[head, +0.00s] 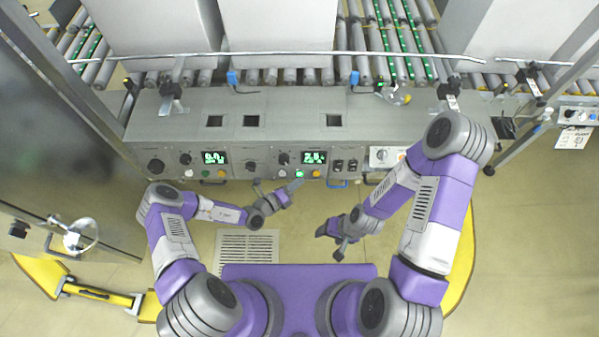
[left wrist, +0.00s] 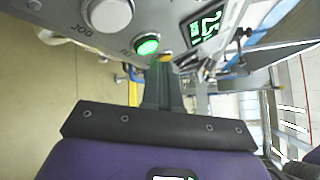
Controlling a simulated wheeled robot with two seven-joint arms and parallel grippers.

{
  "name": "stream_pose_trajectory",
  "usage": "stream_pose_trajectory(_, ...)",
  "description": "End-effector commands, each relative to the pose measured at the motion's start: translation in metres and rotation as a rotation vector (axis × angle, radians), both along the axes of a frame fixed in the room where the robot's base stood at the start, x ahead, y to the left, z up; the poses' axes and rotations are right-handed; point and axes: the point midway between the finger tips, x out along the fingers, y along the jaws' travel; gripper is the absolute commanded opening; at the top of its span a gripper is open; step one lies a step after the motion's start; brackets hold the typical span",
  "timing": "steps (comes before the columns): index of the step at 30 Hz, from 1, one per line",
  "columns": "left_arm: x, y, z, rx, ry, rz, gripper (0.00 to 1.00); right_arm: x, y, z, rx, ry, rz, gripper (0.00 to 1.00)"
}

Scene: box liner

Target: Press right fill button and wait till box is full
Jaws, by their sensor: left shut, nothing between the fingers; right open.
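The control panel has a right display (head: 314,157) with green digits, seemingly 2.8, and a lit green button (head: 299,174) below it. In the left wrist view the green button (left wrist: 147,46) glows just left of the fingertips, and the display (left wrist: 207,22) is at the upper right. My left gripper (head: 297,184) is shut and empty, its tip close to the green button; I cannot tell whether it touches. Its fingers also show in the left wrist view (left wrist: 162,72). My right gripper (head: 331,242) is open and empty, away from the panel. A large pale box (head: 278,28) stands behind the panel; its inside is hidden.
A left display (head: 214,157) reads about 0.0, with knobs beside it. Another pale box (head: 150,27) stands on the roller conveyor (head: 362,68). A metal rail (head: 330,53) runs along the conveyor.

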Motion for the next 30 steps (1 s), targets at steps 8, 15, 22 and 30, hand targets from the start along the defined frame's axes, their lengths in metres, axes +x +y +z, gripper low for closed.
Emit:
stream_pose_trajectory(8,-0.001,0.000,0.000,0.000,0.001,-0.001,0.00,0.000,0.000,0.000,0.000,0.000,0.000,0.67)
stream_pose_trajectory(15,-0.018,0.000,0.008,-0.001,0.003,0.000,0.00,0.000,0.000,0.018,0.000,0.000,0.000,0.67)
stream_pose_trajectory(22,-0.039,0.000,0.016,-0.001,0.003,0.001,0.00,0.000,0.000,0.037,0.000,0.000,0.000,0.67)
stream_pose_trajectory(30,-0.048,0.000,0.016,0.000,0.001,-0.001,0.00,0.000,0.000,0.040,0.000,0.000,0.000,0.67)
